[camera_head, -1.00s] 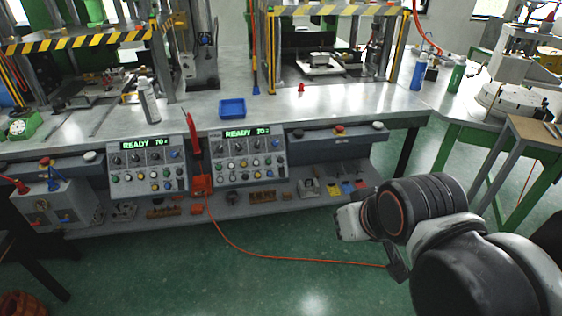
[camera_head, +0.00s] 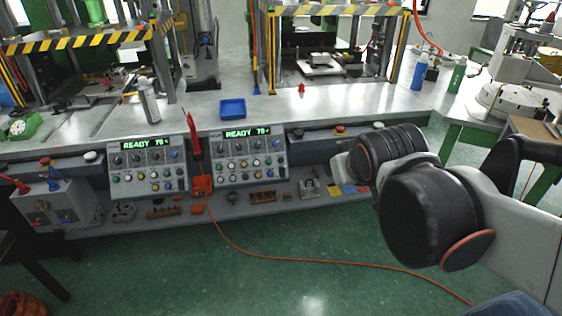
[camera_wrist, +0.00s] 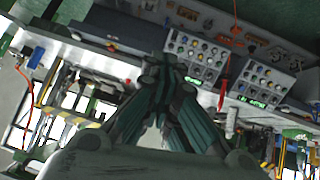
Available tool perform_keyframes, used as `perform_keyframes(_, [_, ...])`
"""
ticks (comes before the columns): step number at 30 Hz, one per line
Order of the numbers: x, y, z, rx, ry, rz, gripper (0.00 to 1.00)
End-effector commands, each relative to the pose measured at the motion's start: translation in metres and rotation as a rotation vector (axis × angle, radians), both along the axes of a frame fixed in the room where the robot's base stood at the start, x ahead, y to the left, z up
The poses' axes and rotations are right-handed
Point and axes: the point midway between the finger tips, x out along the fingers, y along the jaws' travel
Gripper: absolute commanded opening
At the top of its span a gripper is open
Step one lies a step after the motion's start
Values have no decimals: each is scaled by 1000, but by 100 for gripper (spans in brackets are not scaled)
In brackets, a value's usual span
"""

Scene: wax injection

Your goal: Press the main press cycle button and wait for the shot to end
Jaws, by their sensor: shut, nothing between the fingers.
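Two grey control panels, the left one (camera_head: 147,170) and the right one (camera_head: 248,160), hang at the bench front, both displays reading READY 70. Each carries several small coloured buttons; I cannot tell which one is the main press cycle button. To the right of the right panel is a grey bar with a red button (camera_head: 340,129) in its middle and dark buttons near its ends. My gripper (camera_wrist: 165,65) is shut and empty in the wrist view, its fingertips apart from the panels (camera_wrist: 194,55). In the head view my arm reaches in from the right; the fingers are not clearly visible there.
The bench top (camera_head: 270,108) holds a blue tray (camera_head: 232,108) and a grey bottle (camera_head: 149,105). A red tool (camera_head: 193,135) stands between the panels. A shelf below holds small parts. An orange cable (camera_head: 300,259) lies on the green floor. A side table stands right.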

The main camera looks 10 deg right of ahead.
Motion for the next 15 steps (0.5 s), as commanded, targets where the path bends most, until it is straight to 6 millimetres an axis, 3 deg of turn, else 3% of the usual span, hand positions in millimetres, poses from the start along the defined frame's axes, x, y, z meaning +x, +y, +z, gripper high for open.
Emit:
perform_keyframes(3, [37,-8,10,-43,-50,1,0])
perform_keyframes(15, [153,-26,25,-185,-216,27,0])
